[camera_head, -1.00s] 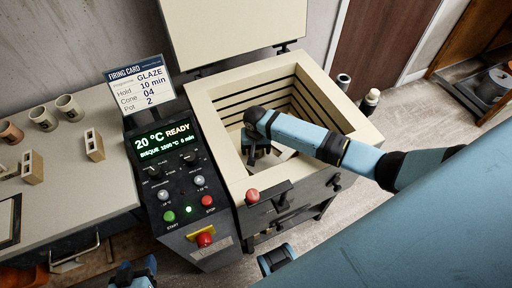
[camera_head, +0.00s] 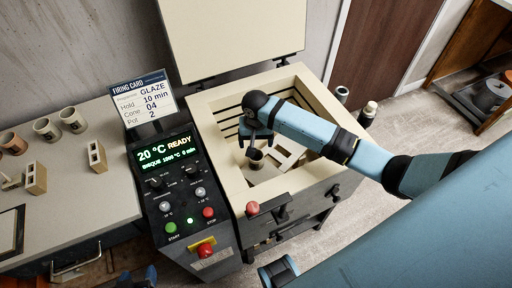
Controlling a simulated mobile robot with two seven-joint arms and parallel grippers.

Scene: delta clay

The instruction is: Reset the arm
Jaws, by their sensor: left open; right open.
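My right arm reaches in from the right over the open kiln (camera_head: 222,185). My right gripper (camera_head: 256,140) points down inside the kiln chamber, open, just above a small dark cup (camera_head: 255,157). The cup stands upright on the kiln floor and appears apart from the fingers. Pale blocks (camera_head: 285,158) lie beside the cup in the chamber, partly hidden by my arm. My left gripper (camera_head: 138,278) shows only as a small part at the bottom edge, left of centre; its fingers are hard to make out.
The kiln lid (camera_head: 235,35) stands raised behind. A control panel (camera_head: 180,190) reads 20 °C READY, with a firing card (camera_head: 143,96) above it. Several cups (camera_head: 72,120) and pale blocks (camera_head: 97,155) stand on the left table (camera_head: 80,205).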

